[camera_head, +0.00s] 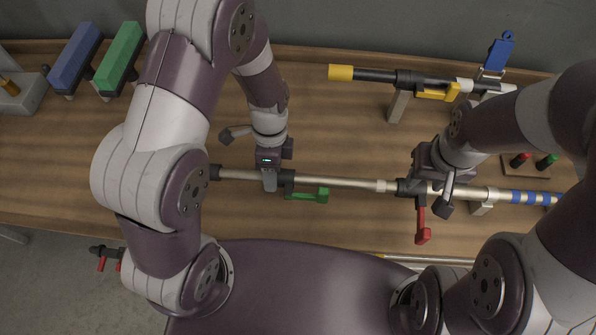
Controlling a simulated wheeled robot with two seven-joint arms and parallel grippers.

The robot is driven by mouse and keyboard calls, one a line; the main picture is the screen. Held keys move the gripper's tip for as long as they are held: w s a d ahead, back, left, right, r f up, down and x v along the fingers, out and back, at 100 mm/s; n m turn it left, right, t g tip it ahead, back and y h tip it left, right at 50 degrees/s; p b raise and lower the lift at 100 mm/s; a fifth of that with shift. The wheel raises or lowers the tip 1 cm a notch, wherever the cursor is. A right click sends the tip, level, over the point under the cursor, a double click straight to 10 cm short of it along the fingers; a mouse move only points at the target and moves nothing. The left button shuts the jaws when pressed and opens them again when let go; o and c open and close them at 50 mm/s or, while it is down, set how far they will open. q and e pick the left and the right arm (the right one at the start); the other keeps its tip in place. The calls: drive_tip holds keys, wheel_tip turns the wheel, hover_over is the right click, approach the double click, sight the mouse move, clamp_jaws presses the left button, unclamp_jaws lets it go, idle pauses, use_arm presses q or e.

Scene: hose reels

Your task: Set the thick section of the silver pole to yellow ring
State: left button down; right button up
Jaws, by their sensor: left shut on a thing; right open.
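The silver pole (350,183) lies left to right across the table, with a black left end and blue bands (530,197) near its right end. It has a clamp with a green lever (308,195) left of the middle and a clamp with a red lever (422,226) further right. My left gripper (269,182) is shut on the pole just left of the green-lever clamp. My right gripper (432,196) is open at the pole by the red-lever clamp; my arm partly covers this area. I cannot make out a yellow ring on this pole.
A black pole with a yellow end (341,72) and a yellow lever (438,93) rests on supports behind. A blue block (75,57) and a green block (119,58) stand at the back left. Red and green knobs (533,161) are at the right. Another pole (430,259) shows at the front.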

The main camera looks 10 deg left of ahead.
sight(252, 172)
use_arm(q)
drive_tip(key=shift+s+a, duration=0.1)
drive_tip(key=shift+a, duration=2.25)
drive_tip(key=c, duration=0.5)
unclamp_jaws()
drive_tip(key=shift+d, duration=0.1)
drive_tip(key=shift+c, duration=0.2)
drive_tip(key=shift+r, duration=0.15)
drive_tip(key=v, duration=1.2)
drive_tip(key=shift+r+p, duration=0.25)
drive_tip(key=shift+p, duration=0.1)
drive_tip(key=shift+d, duration=0.1)
